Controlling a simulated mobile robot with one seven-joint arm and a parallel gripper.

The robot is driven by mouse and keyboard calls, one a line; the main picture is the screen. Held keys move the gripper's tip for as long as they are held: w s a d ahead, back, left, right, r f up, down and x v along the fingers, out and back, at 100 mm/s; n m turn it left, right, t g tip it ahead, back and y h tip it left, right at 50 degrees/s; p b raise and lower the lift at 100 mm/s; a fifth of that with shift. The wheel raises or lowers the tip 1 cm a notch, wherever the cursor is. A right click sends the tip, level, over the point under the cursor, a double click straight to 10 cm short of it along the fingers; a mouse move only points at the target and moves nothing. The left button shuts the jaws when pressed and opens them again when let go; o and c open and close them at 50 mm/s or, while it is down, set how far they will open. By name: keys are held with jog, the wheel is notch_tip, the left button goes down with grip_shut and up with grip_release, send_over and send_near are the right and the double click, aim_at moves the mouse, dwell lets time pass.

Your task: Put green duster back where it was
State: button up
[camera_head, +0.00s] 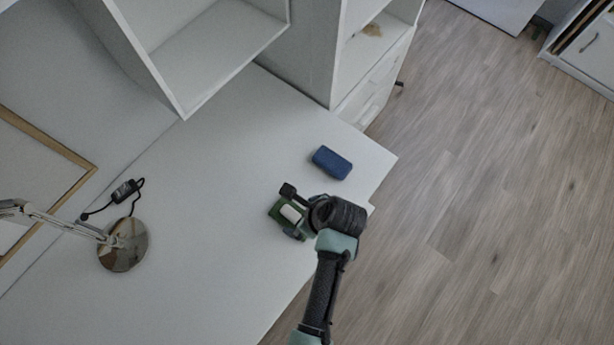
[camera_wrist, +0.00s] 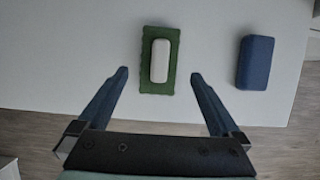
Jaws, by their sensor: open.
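The green duster (camera_wrist: 151,76), a green pad with a white block-shaped handle (camera_wrist: 160,61) on top, lies on the white desk (camera_head: 212,168). It also shows in the head view (camera_head: 276,211), partly hidden by my gripper (camera_head: 291,212). In the wrist view, my gripper (camera_wrist: 158,82) is open and empty, with one finger on each side of the duster's near end. I see gaps between the fingers and the pad. The height of the fingers above the desk is hard to tell.
A blue block (camera_head: 332,162) lies on the desk to the right of the duster, near the desk's edge. A lamp (camera_head: 122,245) and a small black device with a cable (camera_head: 125,191) are at the left. White shelves (camera_head: 215,55) stand at the back. Bare desk lies between.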

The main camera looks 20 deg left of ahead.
jog(key=w+d+r+n+t+h, duration=0.1)
jog(key=w+r+n+t, duration=0.5)
jog(key=r, duration=0.8)
jog(key=w+d+r+n+t, duration=0.25)
jog(key=w+r, duration=0.55)
jog(key=r, duration=0.6)
jog(key=w+d+r+n+t+h, duration=0.1)
jog(key=w+r+n+t, duration=0.35)
jog(key=r, duration=0.95)
notch_tip(320, 180, up, 16)
jog(key=d+n+t, duration=0.2)
jog(key=n+t, duration=0.1)
jog(key=t, duration=0.3)
jog(key=s+r+n+t+h, duration=0.1)
jog(key=s+r+n+t, duration=0.2)
jog(key=s+r, duration=0.3)
jog(key=s+d+r+n+t+h, duration=0.1)
jog(key=s+r+n+t, duration=0.2)
jog(key=r, duration=1)
jog(key=s, duration=0.3)
jog(key=shift+d+t, duration=0.3)
jog(key=shift+t, duration=0.1)
